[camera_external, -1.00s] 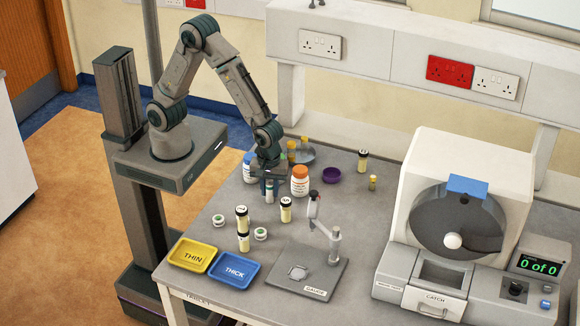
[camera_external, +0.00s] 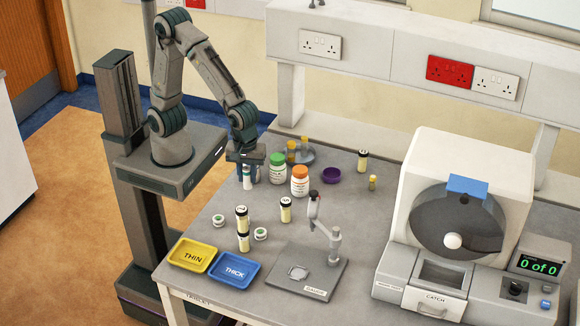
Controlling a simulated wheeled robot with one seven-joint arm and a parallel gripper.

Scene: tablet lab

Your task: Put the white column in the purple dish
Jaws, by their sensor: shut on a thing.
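My gripper (camera_external: 247,165) is shut on a small white column (camera_external: 247,181) and holds it upright at the left back of the bench. The gripper's jaws hide the column's upper part. I cannot tell from this view how far its lower end is above the bench top. The purple dish (camera_external: 331,175) is a small round bowl at the back middle of the bench, well to the right of my gripper. No object shows in it.
A green-capped bottle (camera_external: 278,169) and an orange-capped bottle (camera_external: 300,182) stand between my gripper and the dish. Yellow-capped vials on a grey round stand (camera_external: 306,157) are behind them. A gauge stand (camera_external: 333,245) and yellow (camera_external: 190,259) and blue (camera_external: 233,273) trays are in front.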

